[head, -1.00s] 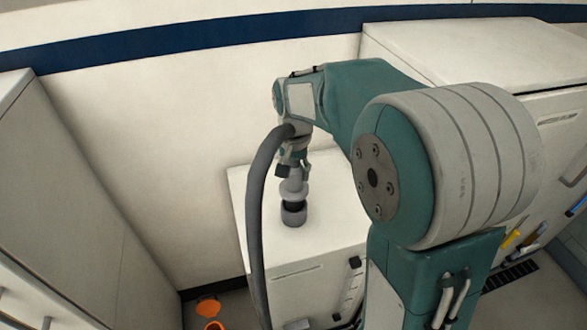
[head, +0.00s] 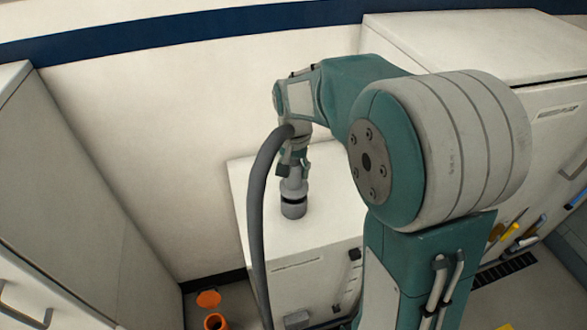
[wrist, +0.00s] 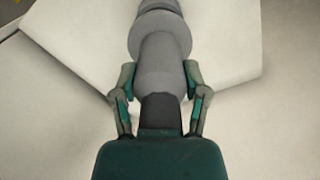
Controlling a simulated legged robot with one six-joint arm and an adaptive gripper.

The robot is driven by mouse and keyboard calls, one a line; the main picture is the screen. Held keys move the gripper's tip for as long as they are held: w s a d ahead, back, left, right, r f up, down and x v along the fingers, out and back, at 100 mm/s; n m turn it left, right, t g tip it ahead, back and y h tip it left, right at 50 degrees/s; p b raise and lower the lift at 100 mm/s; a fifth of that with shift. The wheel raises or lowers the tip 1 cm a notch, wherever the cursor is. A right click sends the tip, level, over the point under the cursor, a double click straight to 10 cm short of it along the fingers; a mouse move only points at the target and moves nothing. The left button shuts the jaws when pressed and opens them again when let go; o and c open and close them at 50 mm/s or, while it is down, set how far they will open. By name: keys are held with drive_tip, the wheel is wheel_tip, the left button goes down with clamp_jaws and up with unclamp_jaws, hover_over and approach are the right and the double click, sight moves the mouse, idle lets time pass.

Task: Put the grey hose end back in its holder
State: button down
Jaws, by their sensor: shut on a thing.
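The grey hose end (head: 293,185) is in my gripper (head: 293,167), pointing down over the low white cabinet. Its holder, a short grey cup (head: 294,210), stands on the cabinet top. The hose end's lower part meets the cup's dark mouth and looks upright and in line with it. How deep it sits inside is hidden. In the wrist view, my gripper's fingers (wrist: 160,88) are shut on either side of the hose end (wrist: 160,62), and its wide collar (wrist: 158,36) shows beyond them.
A thick grey hose (head: 256,215) loops from my wrist down the cabinet's left side. The low white cabinet (head: 265,245) has free top around the cup. Orange items (head: 215,321) lie on the floor at lower left. A taller white cabinet (head: 470,45) stands right.

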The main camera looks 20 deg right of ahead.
drive_tip(key=shift+f, duration=0.6)
idle(0.4)
unclamp_jaws()
wheel_tip(320, 180, up, 12)
drive_tip(key=shift+f, duration=0.1)
drive_tip(key=s+n+t, duration=0.1)
drive_tip(key=s+t, duration=0.1)
drive_tip(key=s, duration=0.5)
drive_tip(key=s+n+t, duration=0.1)
drive_tip(key=s+n, duration=0.1)
drive_tip(key=s, duration=0.5)
drive_tip(key=s+f+n+t, duration=0.1)
drive_tip(key=s+n+t, duration=0.1)
drive_tip(key=s, duration=0.5)
drive_tip(key=shift+f+t, duration=0.1)
drive_tip(key=shift+t, duration=0.2)
